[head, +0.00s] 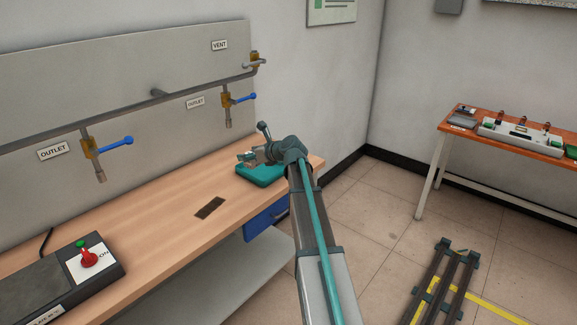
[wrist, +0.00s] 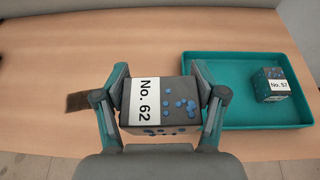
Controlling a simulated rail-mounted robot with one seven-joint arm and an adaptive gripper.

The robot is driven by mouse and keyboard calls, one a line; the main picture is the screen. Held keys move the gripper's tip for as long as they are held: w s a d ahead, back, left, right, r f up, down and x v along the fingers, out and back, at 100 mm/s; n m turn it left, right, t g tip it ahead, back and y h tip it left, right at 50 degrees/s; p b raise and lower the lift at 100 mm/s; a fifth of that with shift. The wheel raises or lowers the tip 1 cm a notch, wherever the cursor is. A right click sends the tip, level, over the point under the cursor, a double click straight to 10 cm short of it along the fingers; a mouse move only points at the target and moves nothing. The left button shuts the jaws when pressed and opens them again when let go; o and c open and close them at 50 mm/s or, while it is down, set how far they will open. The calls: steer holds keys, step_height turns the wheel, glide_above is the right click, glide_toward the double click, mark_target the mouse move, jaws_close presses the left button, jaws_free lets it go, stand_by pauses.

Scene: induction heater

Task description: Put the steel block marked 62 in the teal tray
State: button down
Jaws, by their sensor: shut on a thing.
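The steel block marked No. 62 (wrist: 172,101) is a dark block with a white label and blue spots. My gripper (wrist: 165,98) is shut on it, with one finger on each side. In the wrist view the held block is left of the teal tray (wrist: 195,62), over the wooden bench; its height cannot be told. In the tray's right part sits another block, marked No. 57 (wrist: 270,86). In the head view my gripper (head: 243,156) is at the teal tray (head: 262,176), and my arm hides part of it.
The wooden bench (head: 160,215) has a dark patch (head: 209,208) in the middle. A heater box with a red knob (head: 89,258) stands at the front left. Pipes with blue-handled valves (head: 115,141) run along the back panel.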

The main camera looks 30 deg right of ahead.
steer(key=shift+w+d, duration=0.2)
steer(key=shift+d, duration=0.6)
steer(key=w+d+f, duration=0.1)
steer(key=w+f, duration=0.1)
steer(key=w, duration=0.1)
steer(key=w+d+f+p, duration=0.1)
steer(key=w+d+f, duration=0.1)
steer(key=w+f, duration=0.1)
steer(key=w+d+f+p, duration=0.1)
steer(key=w+d+f, duration=0.1)
steer(key=w, duration=0.3)
steer(key=shift+d+f, duration=0.25)
steer(key=shift+f, duration=0.3)
steer(key=shift+w+d+f+p, duration=0.3)
steer(key=shift+w+f, duration=0.15)
steer(key=shift+f, duration=0.15)
steer(key=shift+w+f, duration=0.1)
steer(key=shift+f, duration=0.25)
steer(key=shift+f+p, duration=0.45)
steer(key=shift+f, duration=0.95)
steer(key=shift+c, duration=0.3)
jaws_free()
steer(key=shift+f, duration=0.15)
